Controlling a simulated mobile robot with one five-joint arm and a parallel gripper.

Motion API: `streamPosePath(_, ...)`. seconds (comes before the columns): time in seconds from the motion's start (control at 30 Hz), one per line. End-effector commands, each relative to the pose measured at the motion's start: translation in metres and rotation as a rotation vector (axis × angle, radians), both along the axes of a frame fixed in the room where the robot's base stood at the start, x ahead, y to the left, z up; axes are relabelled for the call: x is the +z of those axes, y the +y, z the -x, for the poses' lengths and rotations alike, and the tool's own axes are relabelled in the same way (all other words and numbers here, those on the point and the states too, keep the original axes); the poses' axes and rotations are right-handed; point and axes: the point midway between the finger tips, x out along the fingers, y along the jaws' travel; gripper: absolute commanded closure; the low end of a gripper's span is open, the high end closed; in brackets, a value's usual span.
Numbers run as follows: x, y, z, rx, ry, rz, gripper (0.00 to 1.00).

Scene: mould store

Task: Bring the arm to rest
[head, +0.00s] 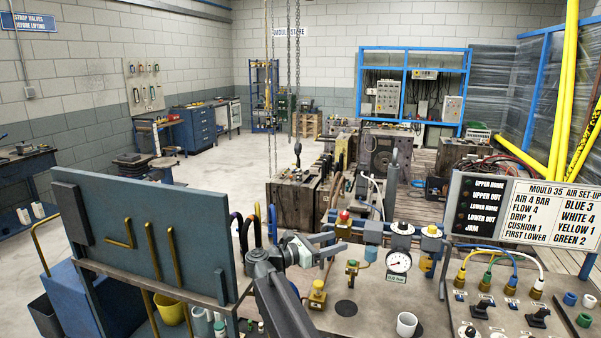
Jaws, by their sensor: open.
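My arm rises from the bottom centre of the head view, with its elbow bent and its wrist pointing right. My gripper (338,242) is open, with its two grey fingers apart and nothing seen between them. It is above the left end of the grey bench panel (372,322), near a red-topped valve (344,217). I cannot tell whether the fingers touch the fittings behind them.
A blue board cart (150,225) stands close on the left. A pressure gauge (399,262), a white cup (407,324), a brass fitting (318,292) and coloured hoses (515,262) crowd the panel. A sign board (520,208) stands right. Open floor (215,180) lies behind the cart.

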Motion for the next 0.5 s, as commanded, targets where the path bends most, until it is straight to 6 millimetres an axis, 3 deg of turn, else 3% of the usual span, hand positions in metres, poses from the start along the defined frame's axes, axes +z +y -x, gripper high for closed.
streamPosePath(0.3, 0.004, -0.082, 0.007, -0.102, -0.005, 0.015, 0.47)
streamPosePath(0.4, 0.017, -0.112, 0.012, -0.107, -0.023, 0.067, 0.47)
streamPosePath(0.5, 0.039, -0.136, 0.005, -0.034, -0.022, 0.170, 0.47)
